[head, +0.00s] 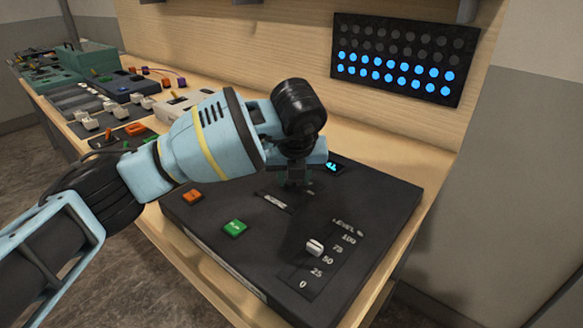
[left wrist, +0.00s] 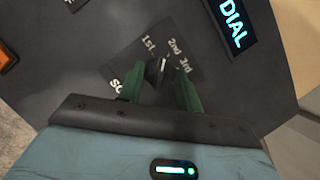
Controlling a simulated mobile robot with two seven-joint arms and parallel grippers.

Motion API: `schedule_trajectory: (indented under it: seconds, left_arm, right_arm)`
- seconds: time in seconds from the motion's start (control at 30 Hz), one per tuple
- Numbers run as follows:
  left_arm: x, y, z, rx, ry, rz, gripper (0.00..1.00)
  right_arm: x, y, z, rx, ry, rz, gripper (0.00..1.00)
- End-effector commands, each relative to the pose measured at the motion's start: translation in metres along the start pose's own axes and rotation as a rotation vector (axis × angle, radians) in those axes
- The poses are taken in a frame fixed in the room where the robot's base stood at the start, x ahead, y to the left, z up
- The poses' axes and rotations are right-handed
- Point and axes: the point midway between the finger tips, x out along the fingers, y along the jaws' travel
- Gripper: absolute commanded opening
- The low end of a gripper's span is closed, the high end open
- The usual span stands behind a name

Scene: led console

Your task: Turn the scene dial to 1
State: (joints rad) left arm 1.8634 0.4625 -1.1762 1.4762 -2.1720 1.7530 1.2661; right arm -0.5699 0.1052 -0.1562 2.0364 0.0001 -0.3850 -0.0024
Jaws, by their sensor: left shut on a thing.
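The scene dial (left wrist: 160,68) is a small dark knob with a light edge, on a printed plate marked 1st, 2nd, 3rd (left wrist: 178,50) on the black console (head: 200,215). My left gripper (head: 295,180) points down at the console, and its green fingers (left wrist: 163,88) are shut on the dial from both sides in the left wrist view. The dial's exact pointing is hard to read there. In the head view my gripper hides the dial. A small display (left wrist: 232,25) shows DIAL in blue letters. My right gripper is not in view.
An orange button (head: 191,196), a green button (head: 235,228) and a white level slider (head: 315,247) sit on the console. On the wall, an LED panel (head: 400,57) has lower rows lit blue and upper rows dark. Other devices crowd the bench at the left.

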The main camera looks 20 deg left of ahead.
Motion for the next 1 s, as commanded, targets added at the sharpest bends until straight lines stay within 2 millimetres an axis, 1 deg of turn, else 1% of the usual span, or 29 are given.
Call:
schedule_trajectory:
  seconds: [0.03,0.2,0.5,0.73,1.0]
  left_arm:
    - [-0.005,-0.002,0.002,-0.042,-0.003,0.015,0.12]
    - [-0.006,-0.003,0.002,-0.187,-0.004,0.074,0.12]
    - [-0.004,-0.004,0.003,-0.393,-0.004,0.159,0.12]
    - [-0.003,-0.004,0.003,-0.484,-0.002,0.198,0.12]
    - [-0.001,-0.005,0.002,-0.524,-0.001,0.215,0.12]
  right_arm:
    - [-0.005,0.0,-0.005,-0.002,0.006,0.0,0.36]
    - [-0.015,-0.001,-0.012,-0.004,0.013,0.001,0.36]
    - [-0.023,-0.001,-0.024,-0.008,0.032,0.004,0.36]
    - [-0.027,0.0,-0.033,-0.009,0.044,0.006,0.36]
    - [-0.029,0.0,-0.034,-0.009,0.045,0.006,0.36]
